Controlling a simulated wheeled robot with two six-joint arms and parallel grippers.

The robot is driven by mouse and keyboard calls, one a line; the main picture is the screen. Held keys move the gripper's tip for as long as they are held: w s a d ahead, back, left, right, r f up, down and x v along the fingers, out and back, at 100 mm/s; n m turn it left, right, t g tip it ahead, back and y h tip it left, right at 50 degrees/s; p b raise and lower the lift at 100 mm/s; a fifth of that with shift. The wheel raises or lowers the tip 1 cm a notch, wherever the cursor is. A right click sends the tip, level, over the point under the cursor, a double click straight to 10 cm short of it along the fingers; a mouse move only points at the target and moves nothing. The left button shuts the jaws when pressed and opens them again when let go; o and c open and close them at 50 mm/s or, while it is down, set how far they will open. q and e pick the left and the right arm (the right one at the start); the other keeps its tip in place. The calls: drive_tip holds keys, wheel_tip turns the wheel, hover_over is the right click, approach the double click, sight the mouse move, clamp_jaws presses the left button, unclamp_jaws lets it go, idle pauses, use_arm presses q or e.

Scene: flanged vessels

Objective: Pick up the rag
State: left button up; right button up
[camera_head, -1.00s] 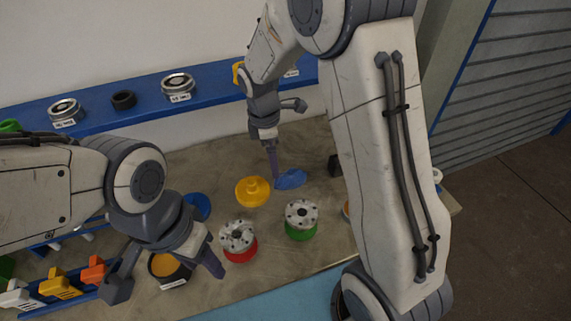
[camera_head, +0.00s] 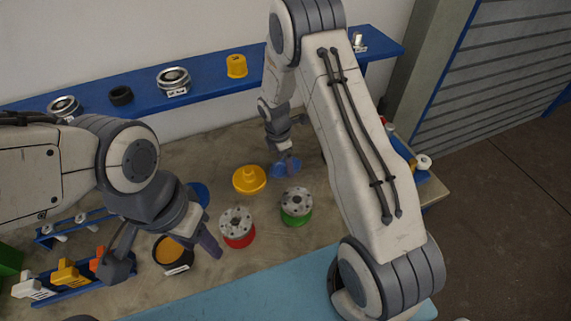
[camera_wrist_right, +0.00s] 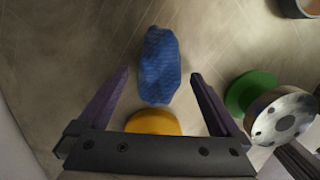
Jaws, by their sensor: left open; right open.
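The rag (camera_head: 284,171) is a crumpled blue cloth lying on the worktable behind the green-based flange part. My right gripper (camera_head: 286,160) is right over it and hides part of it in the head view. In the right wrist view the rag (camera_wrist_right: 160,66) lies between the two open fingers of my right gripper (camera_wrist_right: 160,75), touching neither as far as I can see. My left gripper (camera_head: 162,254) is open at the left, its fingers on either side of a dark pot with an orange top (camera_head: 171,252); I cannot tell its height above the pot.
A yellow flanged part (camera_head: 249,180) stands just left of the rag and also shows between the gripper's fingers (camera_wrist_right: 153,122). A red-based flange (camera_head: 238,228) and a green-based flange (camera_head: 296,206) stand nearer me. A blue shelf (camera_head: 210,85) runs along the wall behind.

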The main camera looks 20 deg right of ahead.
drive_tip(key=shift+f, duration=0.45)
drive_tip(key=c, duration=1.4)
drive_tip(key=shift+r, duration=0.1)
drive_tip(key=shift+w+r, duration=0.1)
drive_tip(key=shift+r, duration=0.45)
wheel_tip(320, 180, up, 3)
drive_tip(key=shift+f+b, duration=0.2)
drive_tip(key=shift+b, duration=0.5)
drive_tip(key=s+d+r, duration=0.2)
drive_tip(key=s, duration=0.1)
drive_tip(key=s+d+r+b, duration=0.1)
drive_tip(key=s+d+r, duration=0.1)
drive_tip(key=s, duration=0.1)
drive_tip(key=s+d+r+b, duration=0.1)
drive_tip(key=s+d+r, duration=0.1)
drive_tip(key=s+r, duration=0.1)
drive_tip(key=shift+s+d+r, duration=0.1)
drive_tip(key=shift+s+d, duration=0.15)
drive_tip(key=shift+s, duration=0.2)
